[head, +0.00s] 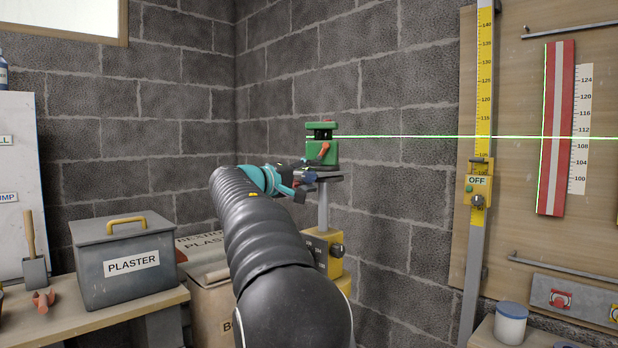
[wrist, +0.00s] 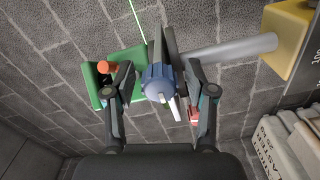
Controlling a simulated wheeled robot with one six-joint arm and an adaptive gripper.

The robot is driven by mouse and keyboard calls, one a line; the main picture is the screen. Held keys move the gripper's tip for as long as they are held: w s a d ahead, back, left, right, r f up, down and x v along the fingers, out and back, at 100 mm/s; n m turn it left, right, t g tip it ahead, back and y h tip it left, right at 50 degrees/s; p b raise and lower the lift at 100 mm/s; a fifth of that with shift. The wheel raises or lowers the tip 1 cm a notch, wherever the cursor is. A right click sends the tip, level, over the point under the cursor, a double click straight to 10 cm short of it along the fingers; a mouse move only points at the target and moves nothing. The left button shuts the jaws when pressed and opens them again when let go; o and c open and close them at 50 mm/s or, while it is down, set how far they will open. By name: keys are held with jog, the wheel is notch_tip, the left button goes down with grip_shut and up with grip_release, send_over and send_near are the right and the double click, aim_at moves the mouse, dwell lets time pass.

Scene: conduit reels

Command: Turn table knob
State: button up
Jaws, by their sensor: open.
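A blue-grey knob (wrist: 158,84) with a pale pointer sits at the edge of the small dark table (wrist: 164,42) in the wrist view. My gripper (wrist: 161,76) is open, with one finger on each side of the knob. I cannot tell whether either finger touches it. In the head view my gripper (head: 290,184) is at the table (head: 328,177), and I cannot make out the knob clearly there. A green laser level (head: 322,152) with an orange lever (wrist: 107,67) stands on the table. A grey pole (head: 323,210) carries the table.
A yellow pole base (head: 324,248) with dark knobs is below. The block wall (head: 400,110) is close behind. A grey PLASTER box (head: 125,262) stands on the left bench. A yellow measuring staff (head: 484,100) with an OFF box (head: 479,185) is at right.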

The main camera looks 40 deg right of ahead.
jog(key=shift+a, duration=0.1)
jog(key=s+a, duration=0.1)
jog(key=a, duration=1)
jog(key=shift+a, duration=0.4)
